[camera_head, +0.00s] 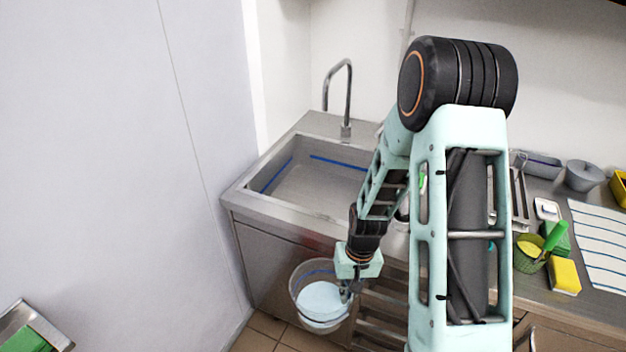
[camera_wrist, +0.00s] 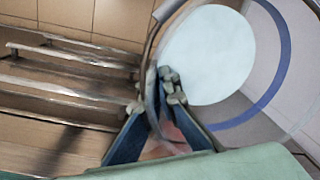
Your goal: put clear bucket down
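The clear bucket (camera_head: 322,299) hangs in front of the sink cabinet, with a pale round bottom or contents showing inside and a blue band. My gripper (camera_head: 348,291) is at its right rim. In the wrist view the bucket (camera_wrist: 268,112) fills the upper right, and my gripper (camera_wrist: 166,90) has its fingertips closed together on the bucket's wall. The bucket looks held above the tiled floor; its underside is hidden.
A steel sink (camera_head: 310,185) with a tap (camera_head: 345,95) stands behind. A slatted rack (camera_head: 380,315) is right of the bucket, also in the wrist view (camera_wrist: 65,80). A green-handled brush (camera_head: 555,237), yellow sponge (camera_head: 564,276) and striped cloth (camera_head: 600,245) lie on the right counter. Tiled floor (camera_head: 262,325) shows below.

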